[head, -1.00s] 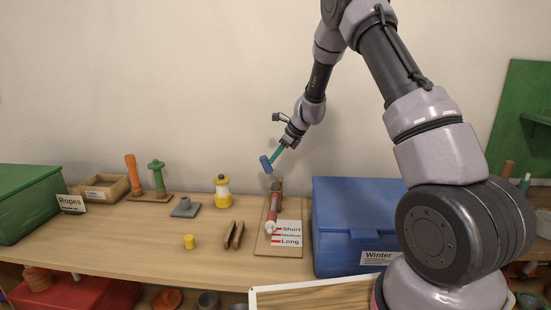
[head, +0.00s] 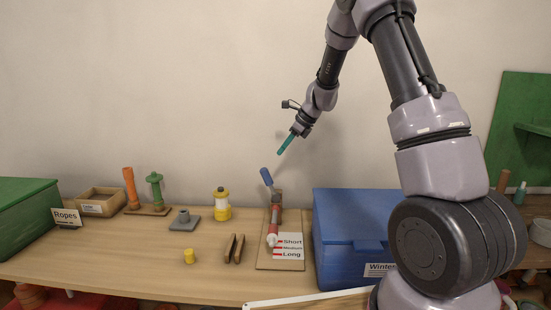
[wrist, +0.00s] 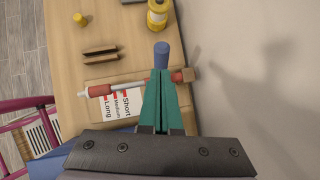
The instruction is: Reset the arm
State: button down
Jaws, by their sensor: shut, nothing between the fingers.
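My gripper (head: 281,152) is shut and empty, with teal fingers pointing down and to the left above the table. In the wrist view my gripper (wrist: 161,72) shows its fingers pressed together. Below it stands a blue-handled lever (head: 266,177) on a wooden board (head: 265,262). The blue handle also shows in the wrist view (wrist: 161,54), just past the fingertips. In the head view a clear gap separates the fingertips from the handle. A red and white cylinder (head: 273,228) lies along the board beside a label (head: 290,246) reading Short, Medium, Long.
A blue box (head: 350,222) labelled Winter stands right of the board. A yellow lantern (head: 222,204), brown wooden pieces (head: 234,248), a yellow cylinder (head: 189,256) and a grey base (head: 185,220) stand left. A green box (head: 22,218) is far left. The wall is close behind.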

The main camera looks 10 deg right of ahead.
jog(key=shift+d+r, duration=0.15)
jog(key=shift+r, duration=0.05)
jog(key=shift+s, duration=0.1)
jog(key=s+d+r+n+t+h, duration=0.1)
jog(key=s+d+r+n, duration=0.1)
jog(key=s+r+n, duration=0.5)
jog(key=s+d+r+n, duration=0.2)
jog(key=s+r, duration=0.8)
jog(key=s+d+r+n+t+h, duration=0.1)
jog(key=s+d+n, duration=0.1)
jog(key=s+n, duration=0.3)
jog(key=s+d+r+n+t+h, duration=0.1)
jog(key=s+n, duration=0.4)
jog(key=s, duration=0.9)
jog(key=shift+d+t+h, duration=0.3)
jog(key=shift+d+h, duration=0.2)
jog(key=shift+d, duration=0.15)
